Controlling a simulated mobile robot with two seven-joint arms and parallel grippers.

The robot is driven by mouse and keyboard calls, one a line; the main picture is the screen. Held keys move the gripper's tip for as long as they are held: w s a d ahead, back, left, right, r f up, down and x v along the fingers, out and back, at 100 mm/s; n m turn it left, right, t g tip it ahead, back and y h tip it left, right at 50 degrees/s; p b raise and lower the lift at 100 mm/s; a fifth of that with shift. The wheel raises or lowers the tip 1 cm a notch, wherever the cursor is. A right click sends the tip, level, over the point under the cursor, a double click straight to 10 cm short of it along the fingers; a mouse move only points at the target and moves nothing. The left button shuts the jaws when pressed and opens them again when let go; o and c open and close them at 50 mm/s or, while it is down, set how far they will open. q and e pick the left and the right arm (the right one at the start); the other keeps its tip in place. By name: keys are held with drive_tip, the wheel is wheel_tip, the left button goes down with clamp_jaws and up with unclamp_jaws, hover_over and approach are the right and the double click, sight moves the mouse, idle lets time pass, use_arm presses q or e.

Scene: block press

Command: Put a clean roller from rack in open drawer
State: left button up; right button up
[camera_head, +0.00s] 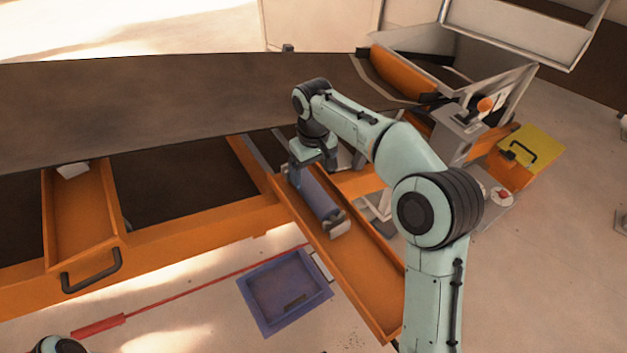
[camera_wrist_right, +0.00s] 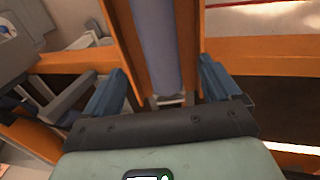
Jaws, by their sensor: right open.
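A blue-grey roller (camera_head: 314,191) lies lengthwise in the long orange open drawer (camera_head: 365,270), with a pale grey block at its near end. In the right wrist view the roller (camera_wrist_right: 158,45) runs away from me between the drawer's orange walls. My right gripper (camera_head: 310,163) is at the roller's far end. In the right wrist view its blue fingers (camera_wrist_right: 162,88) are spread apart on either side of the roller's end, holding nothing. I cannot tell whether the roller touches them. A rack is not clearly identifiable. Only a bit of my left arm shows at the bottom left, without its gripper.
Another open orange drawer (camera_head: 80,220) with a dark handle and a pale item stands at the left. A blue tray (camera_head: 262,315) lies on the floor beside the long drawer. A brown worktop (camera_head: 150,95) spans behind; an orange-and-grey machine (camera_head: 400,75) is at the back right.

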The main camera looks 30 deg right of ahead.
sight(313, 187)
drive_tip(key=shift+r+p, duration=0.3)
drive_tip(key=shift+r, duration=1.8)
